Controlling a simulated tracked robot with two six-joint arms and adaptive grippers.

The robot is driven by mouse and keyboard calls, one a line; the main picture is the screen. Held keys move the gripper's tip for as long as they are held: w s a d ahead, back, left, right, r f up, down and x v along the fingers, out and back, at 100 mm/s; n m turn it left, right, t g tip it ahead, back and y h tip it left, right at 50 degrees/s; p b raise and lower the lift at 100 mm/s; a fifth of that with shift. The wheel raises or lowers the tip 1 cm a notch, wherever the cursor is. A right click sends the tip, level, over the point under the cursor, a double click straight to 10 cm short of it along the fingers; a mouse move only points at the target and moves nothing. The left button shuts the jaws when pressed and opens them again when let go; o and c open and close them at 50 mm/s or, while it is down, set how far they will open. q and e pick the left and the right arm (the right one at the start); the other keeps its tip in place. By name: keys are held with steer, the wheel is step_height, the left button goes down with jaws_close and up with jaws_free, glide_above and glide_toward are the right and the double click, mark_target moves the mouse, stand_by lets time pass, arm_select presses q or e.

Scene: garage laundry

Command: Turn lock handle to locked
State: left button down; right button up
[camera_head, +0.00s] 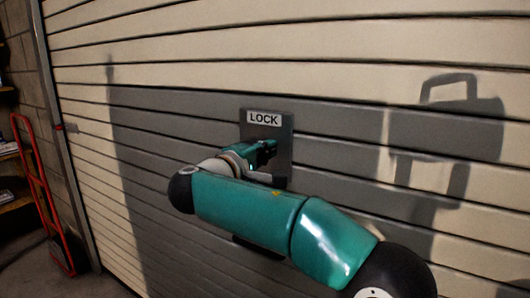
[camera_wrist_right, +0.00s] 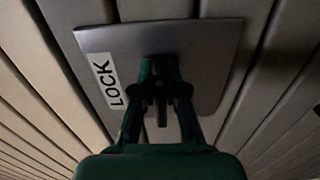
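A grey lock plate (camera_head: 287,140) with a white LOCK label (camera_head: 264,118) is fixed to the slatted door. It also fills the upper middle of the right wrist view (camera_wrist_right: 215,50), with the label at its left. My right gripper (camera_head: 266,150) is at the plate, partly hidden by its own arm. In the right wrist view, its fingers (camera_wrist_right: 160,70) lean inward and close around the dark lock handle (camera_wrist_right: 187,115) in front of the plate. The handle's angle is hard to read. A dark end (camera_head: 279,182) shows below the gripper in the head view. My left gripper is not in view.
The slatted door (camera_head: 200,70) fills most of the head view, with shadows across it. A red hand truck (camera_head: 40,190) stands at the left by the block wall. The door face around the plate is clear.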

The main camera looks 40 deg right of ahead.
steer(key=o, duration=0.5)
steer(key=shift+w+d, duration=0.1)
steer(key=shift+a, duration=0.2)
steer(key=v, duration=1.1)
steer(key=shift+a+f, duration=0.1)
steer(key=shift+a, duration=0.3)
